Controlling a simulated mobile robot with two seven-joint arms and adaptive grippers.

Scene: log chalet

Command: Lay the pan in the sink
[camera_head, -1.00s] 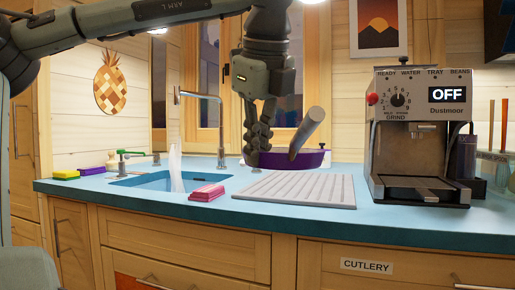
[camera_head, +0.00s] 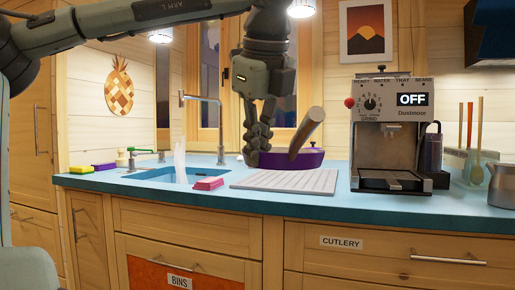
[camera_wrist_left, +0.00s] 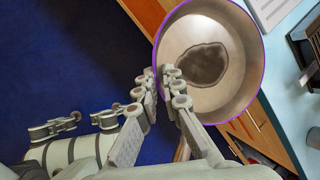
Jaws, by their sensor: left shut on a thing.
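The pan (camera_head: 285,159) is purple outside, with a thick grey-brown handle (camera_head: 307,133) tilted up to the right. In the left wrist view its pale inside (camera_wrist_left: 190,35) shows a dark brown patch. My left gripper (camera_head: 257,155) is shut on the pan's rim, also seen in the left wrist view (camera_wrist_left: 165,75). The pan is held in the air by the counter's front edge, with drawers and floor beneath it. The sink (camera_head: 165,174) is a blue basin left of the pan. My right gripper (camera_wrist_left: 85,118) shows only in the left wrist view, fingers apart and empty.
A pink sponge (camera_head: 208,184) lies at the sink's right front edge.

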